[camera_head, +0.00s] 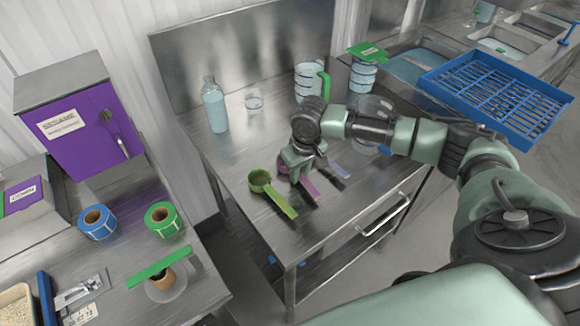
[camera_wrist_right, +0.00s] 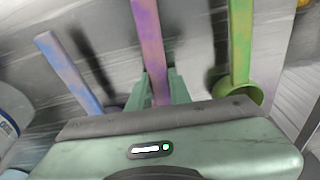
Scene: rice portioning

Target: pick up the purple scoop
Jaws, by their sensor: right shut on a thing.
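The purple scoop (camera_head: 308,191) is on the steel table, between a green scoop and a blue scoop. My right gripper (camera_head: 296,174) reaches down over it, shut on its handle, and hides part of the scoop. In the right wrist view the purple handle (camera_wrist_right: 149,45) runs between the two fingers of my right gripper (camera_wrist_right: 159,90). The scoop's bowl is hidden there. I cannot tell whether the scoop still touches the table. My left gripper is not in view.
The green scoop (camera_head: 279,203) lies close on the left and the blue scoop (camera_head: 339,169) close on the right. A bottle (camera_head: 214,108), a small glass (camera_head: 254,100) and a measuring jug (camera_head: 308,80) stand farther back. The table's front left is clear.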

